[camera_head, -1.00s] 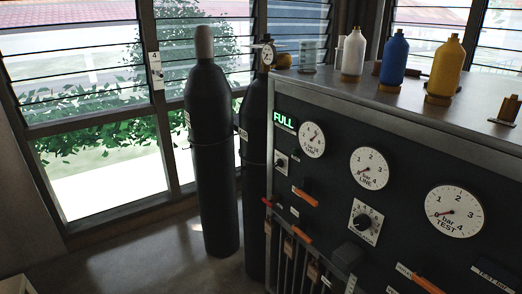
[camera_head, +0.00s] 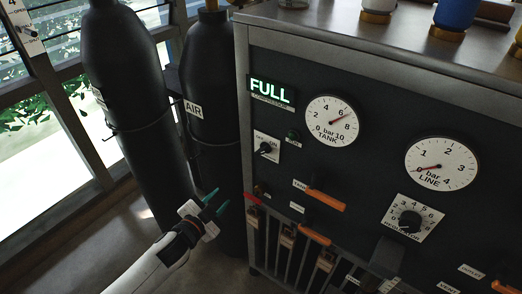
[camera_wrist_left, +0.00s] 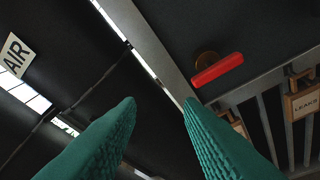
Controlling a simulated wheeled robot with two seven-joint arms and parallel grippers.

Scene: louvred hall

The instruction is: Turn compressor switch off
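The compressor switch (camera_head: 266,147) is a white plate with a black rotary knob, on the dark panel below the lit green FULL sign (camera_head: 271,92). Its printed labels are too small to read. A small green lamp (camera_head: 293,135) is beside it. My left gripper (camera_head: 215,202) is below and left of the switch, left of the panel's edge, touching nothing that I can see. In the left wrist view its two green fingers (camera_wrist_left: 159,103) are apart with nothing between them. The switch does not show in that view. My right gripper is out of view.
A red handle (camera_wrist_left: 218,69) is close by on the panel. Orange levers (camera_head: 320,195) and gauges fill the panel to the right. Hanging tags and bars (camera_head: 288,237) are below. Two dark cylinders (camera_head: 132,105) stand at left, one labelled AIR (camera_head: 193,108).

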